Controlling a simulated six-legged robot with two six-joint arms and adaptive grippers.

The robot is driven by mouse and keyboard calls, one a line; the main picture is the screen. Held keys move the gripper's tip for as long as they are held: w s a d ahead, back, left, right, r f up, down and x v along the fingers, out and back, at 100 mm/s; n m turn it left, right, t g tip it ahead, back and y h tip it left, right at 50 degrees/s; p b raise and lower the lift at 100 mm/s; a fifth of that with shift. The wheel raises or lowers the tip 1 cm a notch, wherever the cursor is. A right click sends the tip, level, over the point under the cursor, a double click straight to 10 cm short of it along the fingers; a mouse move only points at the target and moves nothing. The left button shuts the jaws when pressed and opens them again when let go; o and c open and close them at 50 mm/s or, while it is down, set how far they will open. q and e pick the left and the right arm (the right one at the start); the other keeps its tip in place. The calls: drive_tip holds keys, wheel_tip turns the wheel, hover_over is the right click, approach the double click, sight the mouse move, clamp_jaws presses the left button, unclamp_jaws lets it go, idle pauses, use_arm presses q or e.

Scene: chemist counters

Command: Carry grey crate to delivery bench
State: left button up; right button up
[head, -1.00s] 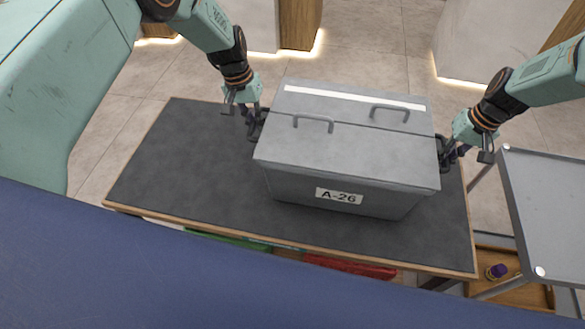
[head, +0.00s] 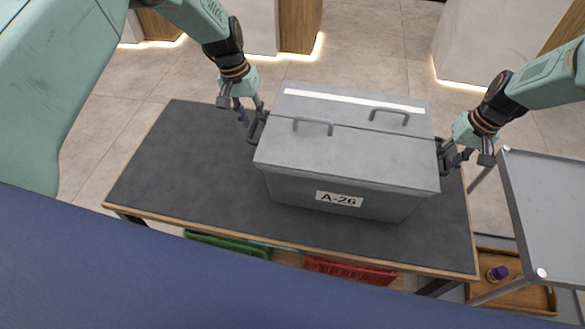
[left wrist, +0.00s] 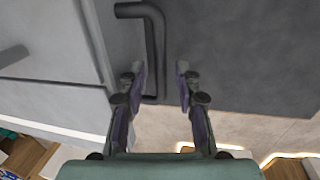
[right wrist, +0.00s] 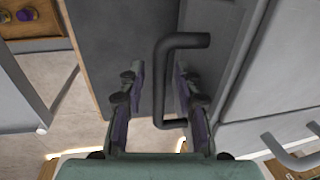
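The grey crate (head: 345,150), labelled A-26 with its lid shut, stands upright on a dark-topped bench (head: 170,170). It has a side handle at each end. My left gripper (head: 246,110) is open at the left side handle (head: 257,128); in the left wrist view that handle (left wrist: 155,45) shows between the spread fingers (left wrist: 161,85). My right gripper (head: 466,155) is open at the right side handle (head: 445,158); in the right wrist view the handle (right wrist: 165,85) lies between its spread fingers (right wrist: 158,85). I cannot tell whether any finger touches a handle.
A grey-topped trolley (head: 550,200) stands close at the right of the bench. A green bin (head: 228,245) and a red bin (head: 350,270) sit below the bench's near edge. A wooden tray (head: 515,295) is low at the right. The bench top left of the crate is clear.

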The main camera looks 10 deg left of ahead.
use_arm(q)
wheel_tip(320, 180, up, 9)
drive_tip(key=a, duration=0.1)
drive_tip(key=shift+a, duration=0.4)
use_arm(e)
wheel_tip(320, 180, up, 12)
drive_tip(key=d, duration=0.2)
use_arm(q)
drive_tip(key=shift+r, duration=0.1)
use_arm(e)
drive_tip(key=shift+d+f, duration=0.1)
